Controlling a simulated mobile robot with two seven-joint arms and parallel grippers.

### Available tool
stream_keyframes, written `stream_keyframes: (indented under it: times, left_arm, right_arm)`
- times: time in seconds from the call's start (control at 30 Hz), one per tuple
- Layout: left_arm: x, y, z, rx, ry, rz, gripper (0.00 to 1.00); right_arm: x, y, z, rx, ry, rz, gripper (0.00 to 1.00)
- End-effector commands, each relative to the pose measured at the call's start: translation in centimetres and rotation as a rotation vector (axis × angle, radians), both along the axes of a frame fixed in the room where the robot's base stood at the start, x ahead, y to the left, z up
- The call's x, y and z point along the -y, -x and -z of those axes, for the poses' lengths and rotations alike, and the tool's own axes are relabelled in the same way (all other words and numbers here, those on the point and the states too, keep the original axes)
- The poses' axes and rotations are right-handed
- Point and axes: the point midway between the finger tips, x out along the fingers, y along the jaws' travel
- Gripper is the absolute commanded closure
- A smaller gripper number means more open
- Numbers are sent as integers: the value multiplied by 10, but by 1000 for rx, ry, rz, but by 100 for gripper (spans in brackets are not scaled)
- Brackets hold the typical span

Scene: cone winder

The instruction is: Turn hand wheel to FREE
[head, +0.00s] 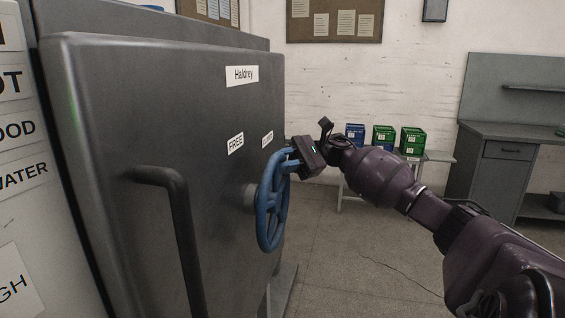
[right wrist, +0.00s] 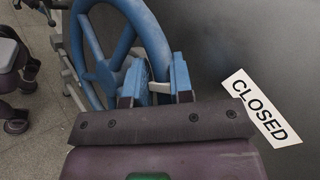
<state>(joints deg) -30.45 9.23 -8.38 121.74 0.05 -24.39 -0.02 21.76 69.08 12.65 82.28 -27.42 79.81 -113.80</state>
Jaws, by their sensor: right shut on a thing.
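A blue hand wheel (head: 268,212) stands out from the face of a dark grey cabinet (head: 130,130). A FREE label (head: 236,143) is on the face above the wheel, and a second label (head: 267,139) is to its right. In the right wrist view that label reads CLOSED (right wrist: 260,108). My right gripper (head: 291,160) is at the top right of the wheel rim. In the right wrist view its blue fingers (right wrist: 154,82) are shut on the rim of the wheel (right wrist: 122,42). My left gripper is not in view.
A black bar handle (head: 180,235) sticks out of the cabinet face left of the wheel. A small table (head: 440,157) with blue and green boxes stands behind my right arm. A grey workbench (head: 505,150) is at the far right. The floor between is clear.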

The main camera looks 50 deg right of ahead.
Motion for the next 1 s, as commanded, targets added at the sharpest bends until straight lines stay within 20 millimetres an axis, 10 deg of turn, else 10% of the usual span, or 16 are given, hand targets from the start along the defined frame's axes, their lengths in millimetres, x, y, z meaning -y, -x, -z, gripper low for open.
stream_keyframes:
  times: [1.0]
  left_arm:
    - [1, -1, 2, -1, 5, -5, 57]
  right_arm:
    - [-40, 21, -20, 245, 471, 0, 100]
